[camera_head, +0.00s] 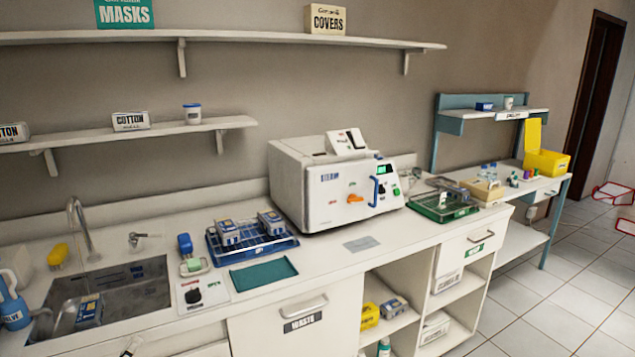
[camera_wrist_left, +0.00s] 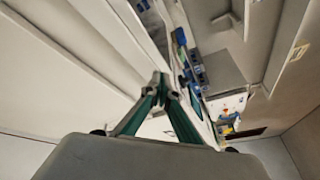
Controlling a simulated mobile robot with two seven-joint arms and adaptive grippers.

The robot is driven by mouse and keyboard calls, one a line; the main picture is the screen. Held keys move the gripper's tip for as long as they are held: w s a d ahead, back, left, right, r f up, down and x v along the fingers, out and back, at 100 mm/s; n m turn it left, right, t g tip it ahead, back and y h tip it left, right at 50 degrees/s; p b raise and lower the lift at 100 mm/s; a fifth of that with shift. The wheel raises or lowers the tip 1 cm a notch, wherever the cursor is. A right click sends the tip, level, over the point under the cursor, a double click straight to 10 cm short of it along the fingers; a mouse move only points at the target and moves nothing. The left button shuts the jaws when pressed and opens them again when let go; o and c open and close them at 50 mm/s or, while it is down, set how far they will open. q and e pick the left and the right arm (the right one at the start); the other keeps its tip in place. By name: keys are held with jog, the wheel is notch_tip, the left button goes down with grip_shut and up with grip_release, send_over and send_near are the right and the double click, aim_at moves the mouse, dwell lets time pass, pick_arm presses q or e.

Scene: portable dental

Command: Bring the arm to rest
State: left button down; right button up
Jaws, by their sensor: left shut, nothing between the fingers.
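In the left wrist view my left gripper (camera_wrist_left: 161,84) shows its two teal fingers brought together at the tips. It is shut and nothing shows between the fingers. The view is tilted, with the counter and its cabinet fronts running past beyond the fingertips. I cannot make out the left gripper clearly in the head view. My right gripper is in neither view.
The counter carries a sink (camera_head: 140,288), a blue rack (camera_head: 285,246) with boxes, a teal mat (camera_head: 263,274), a white steam sterilizer (camera_head: 300,190) and a green tray (camera_head: 428,211). Shelves (camera_head: 330,37) overhang it. Tiled floor (camera_head: 540,310) is open at right.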

pick_arm(q)
jog(key=s+d+f+n+g+y, duration=0.15)
jog(key=s+f+n+g, duration=0.3)
jog(key=s+n, duration=0.55)
jog(key=s+d+f+n+g+y, duration=0.1)
jog(key=s+d+f+n+g, duration=0.3)
jog(key=s+n, duration=0.55)
jog(key=s+d+f+t+h, duration=0.1)
jog(key=d+f+t+h, duration=0.2)
jog(key=d+f+h, duration=0.4)
jog(key=d+f, duration=0.7)
jog(key=f, duration=0.1)
jog(key=shift+d, duration=0.4)
